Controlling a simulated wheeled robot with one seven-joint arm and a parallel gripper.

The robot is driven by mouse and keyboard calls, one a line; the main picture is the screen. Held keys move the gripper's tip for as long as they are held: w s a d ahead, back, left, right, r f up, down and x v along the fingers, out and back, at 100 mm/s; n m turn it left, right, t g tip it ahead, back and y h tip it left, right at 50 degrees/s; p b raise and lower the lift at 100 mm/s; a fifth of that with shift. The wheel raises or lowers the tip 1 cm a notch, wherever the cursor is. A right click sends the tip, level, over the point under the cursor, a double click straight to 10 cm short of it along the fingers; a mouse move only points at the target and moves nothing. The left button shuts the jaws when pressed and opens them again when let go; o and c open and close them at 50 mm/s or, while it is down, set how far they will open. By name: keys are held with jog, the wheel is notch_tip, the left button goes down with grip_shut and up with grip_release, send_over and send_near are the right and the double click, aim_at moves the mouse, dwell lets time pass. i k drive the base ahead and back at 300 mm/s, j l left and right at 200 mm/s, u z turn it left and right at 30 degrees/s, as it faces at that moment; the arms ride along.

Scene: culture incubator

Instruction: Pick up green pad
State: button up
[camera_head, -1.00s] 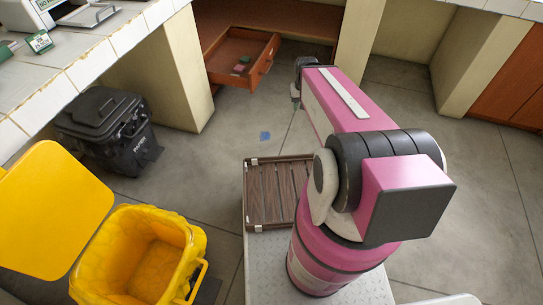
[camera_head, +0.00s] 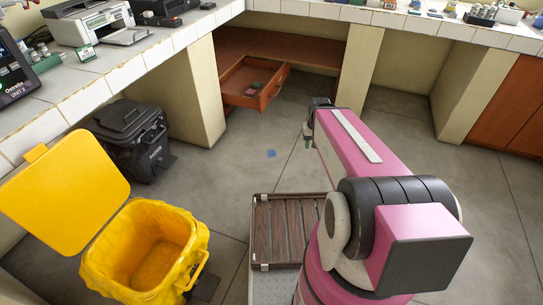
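A small green pad (camera_head: 256,84) lies in the open wooden drawer (camera_head: 240,98) under the counter, with a pinkish-red pad (camera_head: 252,92) beside it. Both are small in this view. My gripper (camera_head: 308,134) is at the far end of my pink arm, to the right of and nearer than the drawer, well apart from the pads. It is small and partly hidden by the arm, so its opening cannot be made out. I see nothing held in it.
A yellow bin (camera_head: 150,250) with its lid open stands at the front left, a black bin (camera_head: 135,138) behind it. A blue scrap (camera_head: 271,153) lies on the floor. A slatted brown tray (camera_head: 275,228) sits on my base. The floor toward the drawer is mostly clear.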

aim_at(256, 85)
jog(key=i+l+u, duration=0.4)
jog(key=i, duration=0.55)
jog(key=i+l+u, duration=0.35)
jog(key=i+l, duration=0.5)
jog(key=i+l+u, duration=0.4)
jog(key=i+l, duration=0.3)
jog(key=l, duration=0.4)
